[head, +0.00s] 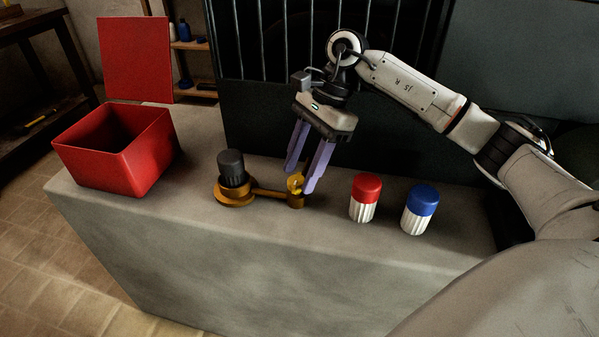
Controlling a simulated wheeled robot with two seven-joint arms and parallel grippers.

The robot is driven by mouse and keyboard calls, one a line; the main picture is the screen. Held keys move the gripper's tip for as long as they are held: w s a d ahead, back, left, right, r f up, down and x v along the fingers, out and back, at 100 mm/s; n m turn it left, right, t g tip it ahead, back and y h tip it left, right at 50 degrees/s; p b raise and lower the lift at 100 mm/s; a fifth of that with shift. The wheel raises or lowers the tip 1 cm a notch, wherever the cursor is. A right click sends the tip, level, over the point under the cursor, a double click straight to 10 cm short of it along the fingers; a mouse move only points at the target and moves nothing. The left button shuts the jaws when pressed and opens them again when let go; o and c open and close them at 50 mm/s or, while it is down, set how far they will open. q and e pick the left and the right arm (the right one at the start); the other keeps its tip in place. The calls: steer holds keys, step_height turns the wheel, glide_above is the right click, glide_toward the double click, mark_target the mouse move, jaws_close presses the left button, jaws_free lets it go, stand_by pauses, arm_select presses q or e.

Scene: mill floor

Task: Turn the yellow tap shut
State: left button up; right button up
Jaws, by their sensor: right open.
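The yellow tap (295,184) sits at the right end of a brass-coloured pipe (268,193) on the grey counter. The pipe runs left to a round brass base with a dark ribbed cylinder (232,168) standing on it. My right gripper (300,182) reaches down from above with its two purple fingers apart. The fingertips are at the tap, one on each side of it as seen here. I cannot tell whether either finger touches it. The tap's handle is small and partly covered by the fingers, so its angle is hard to tell. My left gripper is not in view.
A jar with a red lid (366,187) and a jar with a blue lid (421,199) stand right of the tap. An open red box (110,150) with its lid raised sits at the counter's left end. Dark bars and a panel rise behind the counter.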

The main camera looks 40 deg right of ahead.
steer(key=shift+a+f, duration=0.2)
steer(key=shift+f, duration=0.25)
steer(key=c, duration=1)
